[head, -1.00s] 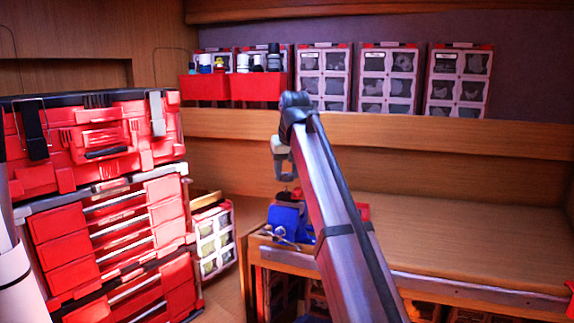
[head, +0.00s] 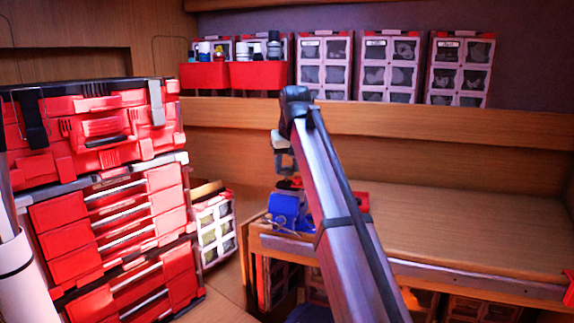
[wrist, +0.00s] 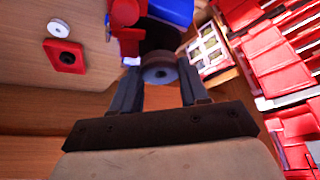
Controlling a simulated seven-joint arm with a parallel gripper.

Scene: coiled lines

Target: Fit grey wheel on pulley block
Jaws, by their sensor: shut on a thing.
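My gripper (wrist: 159,80) is shut on a grey wheel (wrist: 160,73), a thick round disc with a small centre, between its fingertips in the wrist view. A blue body (wrist: 172,10) with a red part (wrist: 129,22) lies just beyond the wheel and partly leaves the picture. This may be the pulley block in a holder; I cannot tell. Whether the wheel touches it is unclear. In the head view my gripper (head: 285,162) hangs over the bench's left end, above the blue body (head: 288,209).
A red piece with a dark centre (wrist: 66,56) and a pale ring (wrist: 60,29) lie on the bench to the left in the wrist view. Red toolboxes (head: 110,215) stand left of the bench (head: 460,225). The bench's right part is clear.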

